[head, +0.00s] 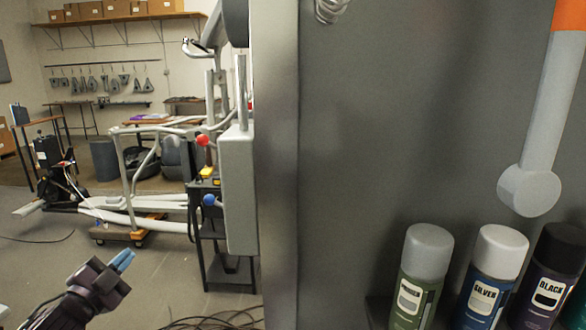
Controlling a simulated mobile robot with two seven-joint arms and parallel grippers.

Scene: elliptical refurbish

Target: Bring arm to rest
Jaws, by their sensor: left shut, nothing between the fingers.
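My left gripper (121,262) is in the lower left of the head view, dark with light blue fingertips. It is shut and holds nothing. It is raised in front of the grey floor, apart from the things around it. My right gripper is not in the head view.
A large grey panel (400,120) fills the right half close by. A dark stand (230,272) and an elliptical frame (150,210) stand further back. Cables (215,318) lie on the floor.

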